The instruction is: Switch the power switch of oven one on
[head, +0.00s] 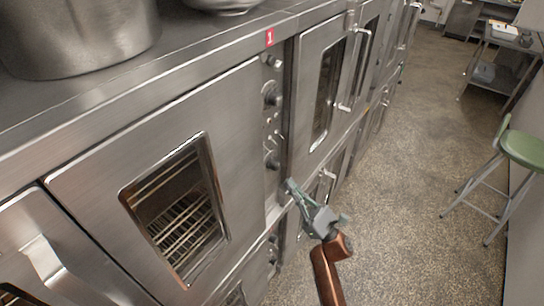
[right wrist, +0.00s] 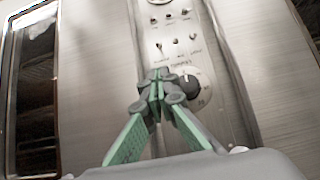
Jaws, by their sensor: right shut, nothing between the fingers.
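Oven one (head: 95,170) has a red label (head: 270,38) with a 1 above its steel control strip (head: 268,130). The strip carries dark knobs and small switches. In the right wrist view a row of small switches (right wrist: 177,41) sits above a black knob (right wrist: 190,85); I cannot tell which is the power switch. My right gripper (head: 289,183) is shut and empty, in front of the strip, below the lower knob in the head view. In the right wrist view its tips (right wrist: 158,75) overlap the panel below the leftmost switch; contact cannot be told. My left gripper is out of view.
A large steel pot (head: 80,38) stands on the oven top. More ovens (head: 325,85) continue to the right along the same row. A green stool (head: 524,148) stands at the right. The speckled floor (head: 410,130) between is clear.

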